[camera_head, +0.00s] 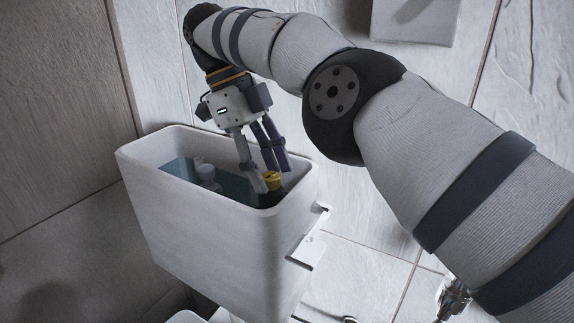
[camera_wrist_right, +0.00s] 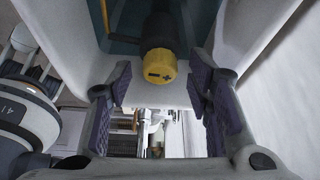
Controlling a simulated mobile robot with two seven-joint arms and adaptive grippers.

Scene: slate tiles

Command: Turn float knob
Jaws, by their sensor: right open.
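The float knob is a yellow ribbed cap (camera_head: 272,181) on a dark stem near the right end of an open white cistern (camera_head: 215,235). In the right wrist view the knob (camera_wrist_right: 160,66) faces the camera and shows dark plus and minus marks. My right gripper (camera_head: 267,174) reaches down into the cistern at the knob. Its fingers are open, one on either side of the knob, with visible gaps in the right wrist view (camera_wrist_right: 160,78). The knob's lower stem is hidden. My left gripper is not in view.
The cistern holds bluish water (camera_head: 180,168) and a pale fitting (camera_head: 206,172) left of the knob. Tiled walls stand behind. My right arm crosses the upper right.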

